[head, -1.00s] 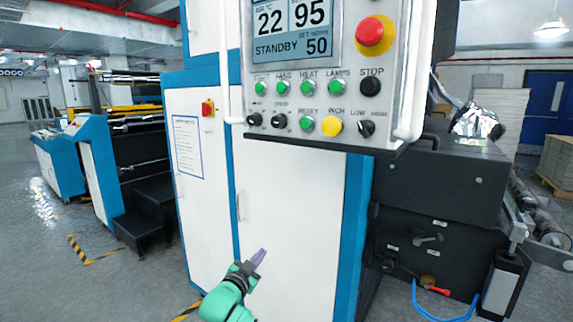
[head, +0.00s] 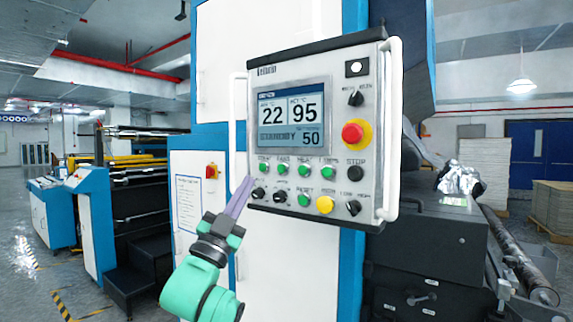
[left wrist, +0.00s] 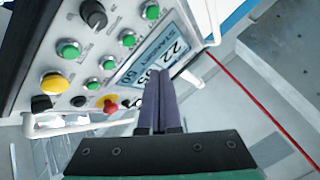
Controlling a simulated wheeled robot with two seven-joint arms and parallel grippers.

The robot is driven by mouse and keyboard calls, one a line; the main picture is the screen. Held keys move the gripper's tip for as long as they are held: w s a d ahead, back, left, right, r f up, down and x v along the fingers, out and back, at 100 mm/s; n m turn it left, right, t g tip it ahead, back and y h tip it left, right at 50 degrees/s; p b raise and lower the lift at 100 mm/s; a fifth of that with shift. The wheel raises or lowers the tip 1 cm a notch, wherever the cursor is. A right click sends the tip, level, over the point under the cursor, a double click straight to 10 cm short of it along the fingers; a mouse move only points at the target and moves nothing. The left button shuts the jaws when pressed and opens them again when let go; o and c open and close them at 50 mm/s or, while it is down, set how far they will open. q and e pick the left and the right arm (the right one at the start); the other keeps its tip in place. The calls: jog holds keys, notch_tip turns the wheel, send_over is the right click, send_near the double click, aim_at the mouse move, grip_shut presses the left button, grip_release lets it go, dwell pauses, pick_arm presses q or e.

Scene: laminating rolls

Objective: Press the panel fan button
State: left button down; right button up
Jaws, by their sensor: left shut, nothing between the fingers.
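The control panel (head: 339,214) hangs on the white and blue machine, with a screen reading 22, 95 and STANDBY 50. A row of green buttons lies under the screen. The fan button (head: 283,169) is the second green one from the left, under a small blurred label. In the left wrist view the same button (left wrist: 128,38) appears in the slanted green row. My left gripper (head: 248,180) is shut and empty, its purple fingers pointing up at the panel's lower left edge, left of the green row. I cannot tell its gap to the panel. My right gripper is not in view.
A red emergency stop (head: 355,134) sits right of the screen, a yellow button (head: 324,204) and black knobs below. White handles (head: 391,130) flank the panel. A black machine (head: 433,236) stands at right. The floor at left (head: 50,270) looks open.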

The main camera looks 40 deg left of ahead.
aim_at(282, 169)
pick_arm(q)
jog(key=shift+s+d+r+t, duration=0.2)
jog(key=shift+s+r, duration=0.15)
jog(key=shift+r, duration=0.15)
jog(key=shift+s+d+r+t, duration=0.1)
jog(key=shift+s+d+r, duration=0.1)
jog(key=shift+s+r, duration=0.25)
jog(key=shift+w+p, duration=1.45)
jog(key=shift+w, duration=2.95)
jog(key=shift+r, duration=0.1)
jog(key=shift+w, duration=0.45)
